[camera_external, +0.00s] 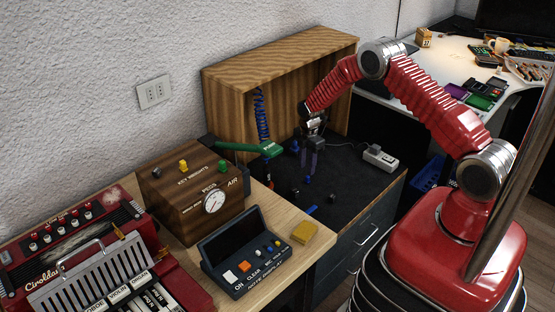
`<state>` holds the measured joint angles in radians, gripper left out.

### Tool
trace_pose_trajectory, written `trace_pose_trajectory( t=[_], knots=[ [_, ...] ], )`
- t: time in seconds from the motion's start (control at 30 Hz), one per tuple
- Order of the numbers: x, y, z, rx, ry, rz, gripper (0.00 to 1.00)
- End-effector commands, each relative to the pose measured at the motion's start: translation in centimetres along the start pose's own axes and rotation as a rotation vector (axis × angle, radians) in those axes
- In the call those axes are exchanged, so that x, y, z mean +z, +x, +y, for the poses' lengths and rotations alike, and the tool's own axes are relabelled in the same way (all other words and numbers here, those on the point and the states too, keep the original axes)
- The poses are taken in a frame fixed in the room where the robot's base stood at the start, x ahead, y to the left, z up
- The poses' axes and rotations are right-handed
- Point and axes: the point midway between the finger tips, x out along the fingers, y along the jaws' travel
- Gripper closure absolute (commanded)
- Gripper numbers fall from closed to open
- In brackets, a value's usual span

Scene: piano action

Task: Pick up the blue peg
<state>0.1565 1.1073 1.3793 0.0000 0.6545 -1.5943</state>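My gripper (308,170) points down over the dark worktop, in front of the wooden hutch. Its two dark fingers look apart, with nothing clear between them. A small blue piece (307,179) lies on the worktop just below the fingertips and may be the blue peg. Another small blue upright piece (294,146) stands behind and left of the fingers. A thin blue strip (312,210) lies nearer the front edge. The pieces are too small to tell which is the peg.
A green tool (245,147) reaches over the worktop from the left. The open wooden hutch (285,52) stands behind, with a blue coiled hose (262,115). A white power strip (380,157) lies right. A wooden weights box (190,190) and dark console (246,250) stand left.

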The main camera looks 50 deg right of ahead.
Motion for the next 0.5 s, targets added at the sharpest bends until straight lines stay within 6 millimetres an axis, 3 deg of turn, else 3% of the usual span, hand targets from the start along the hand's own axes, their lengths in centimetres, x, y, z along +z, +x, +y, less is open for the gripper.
trace_pose_trajectory(
  t=[0.27,0.5],
  knots=[
    [0.0,0.1,0.0,-0.001,0.000,0.000,0.66],
    [0.0,2.6,-0.3,-0.003,0.000,0.000,0.66]
  ],
)
